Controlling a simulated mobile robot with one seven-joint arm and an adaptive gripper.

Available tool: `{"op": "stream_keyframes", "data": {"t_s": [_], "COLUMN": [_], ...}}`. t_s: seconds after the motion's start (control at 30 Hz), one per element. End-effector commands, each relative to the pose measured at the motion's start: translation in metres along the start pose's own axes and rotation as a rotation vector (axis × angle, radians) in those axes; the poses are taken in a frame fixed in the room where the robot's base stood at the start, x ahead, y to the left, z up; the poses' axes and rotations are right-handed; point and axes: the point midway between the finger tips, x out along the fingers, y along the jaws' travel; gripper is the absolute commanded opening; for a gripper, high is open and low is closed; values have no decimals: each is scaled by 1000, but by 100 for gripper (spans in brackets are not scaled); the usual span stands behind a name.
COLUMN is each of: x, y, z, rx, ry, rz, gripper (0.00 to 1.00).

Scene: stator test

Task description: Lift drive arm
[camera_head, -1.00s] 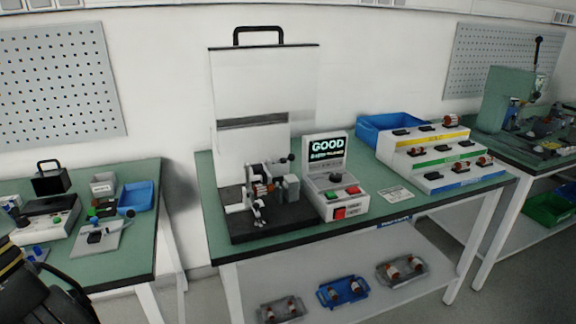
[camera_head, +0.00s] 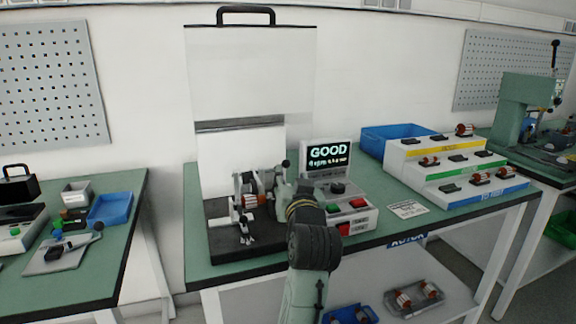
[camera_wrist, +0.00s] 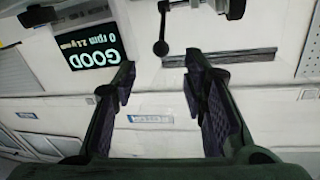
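The test rig stands on a black base (camera_head: 225,236) on the middle bench. It holds a stator with reddish-brown windings (camera_head: 262,201). A lever with a black ball knob (camera_head: 286,163) rises at the rig's right side; I take it as the drive arm. In the wrist view the knob (camera_wrist: 160,48) shows ahead of the fingers, between them in the picture and apart from both. My gripper (camera_wrist: 159,65) is open and empty. In the head view my gripper (camera_head: 283,192) is in front of the rig's right side and hides part of it.
The tester display (camera_head: 328,155) right of the rig reads GOOD; in the wrist view it shows inverted with 0 rpm. Red and green buttons sit below it. A stepped rack (camera_head: 445,170) and blue bin (camera_head: 400,135) stand right.

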Motion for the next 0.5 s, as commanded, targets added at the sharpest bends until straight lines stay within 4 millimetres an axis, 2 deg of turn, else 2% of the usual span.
{"op": "stream_keyframes", "data": {"t_s": [0.3, 0.5], "x": [61, 83], "y": [-2, -2], "z": [-2, -2], "rx": [1, 1], "ry": [-2, 2], "rz": [-3, -1], "gripper": [39, 39]}}
